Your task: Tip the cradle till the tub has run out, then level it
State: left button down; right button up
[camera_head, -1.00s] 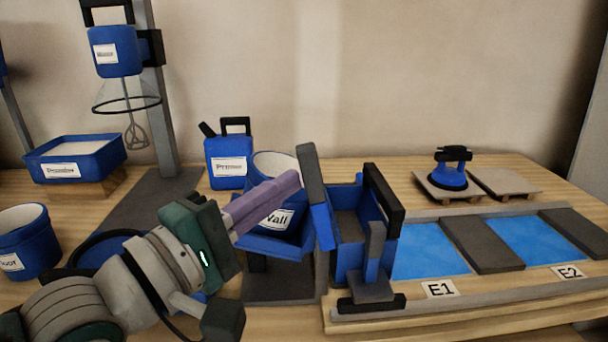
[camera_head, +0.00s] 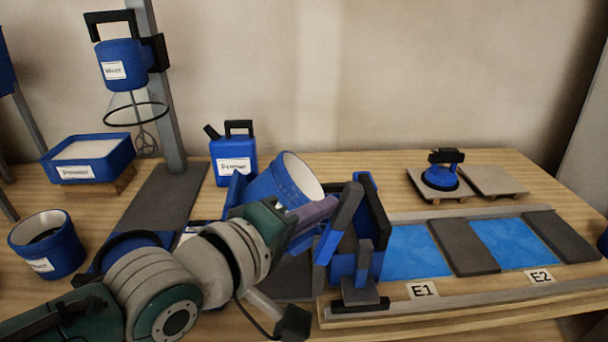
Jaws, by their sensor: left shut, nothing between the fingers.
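The tub (camera_head: 268,186) is blue with a white inside. It sits in the blue cradle (camera_head: 237,186), and both are tilted over to the right, the tub's mouth facing right and up toward the open blue box (camera_head: 369,262). Whether anything is left in the tub or pouring out cannot be told. A dark-ended bar (camera_head: 347,207) leans right beside the box. My left gripper (camera_head: 326,207), with purple fingers, is shut and empty, its tips at or very near this bar. It hides the tub's label and lower cradle. My right gripper is out of view.
The blue strips E1 (camera_head: 411,252) and E2 (camera_head: 514,243) lie to the right between dark slabs. A primer can (camera_head: 233,160) stands behind the cradle. A bucket (camera_head: 47,245), a powder tray (camera_head: 88,159) and a mixer (camera_head: 122,63) are at left.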

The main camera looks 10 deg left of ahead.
aim_at(349, 209)
pick_arm(q)
jog(key=shift+w+d+r+m+g+y+p, duration=0.1)
jog(key=shift+d+m+g+y+p, duration=0.1)
jog(key=shift+d+p, duration=0.25)
jog(key=shift+w+d+r+m+g+y+p, duration=0.1)
jog(key=shift+d+m+g+y+p, duration=0.1)
jog(key=shift+d+p, duration=0.2)
jog(key=shift+w+d+f+m+g+y+p, duration=0.1)
jog(key=shift+d+f+m+g+y+p, duration=0.1)
jog(key=shift+d+y+p, duration=0.15)
jog(key=shift+w+d+f+m+g+y+p, duration=0.15)
jog(key=shift+d+m+g+y, duration=0.1)
jog(key=shift+d, duration=0.15)
jog(key=shift+w+d+f, duration=0.1)
jog(key=shift+d+f, duration=0.05)
jog(key=shift+d, duration=0.4)
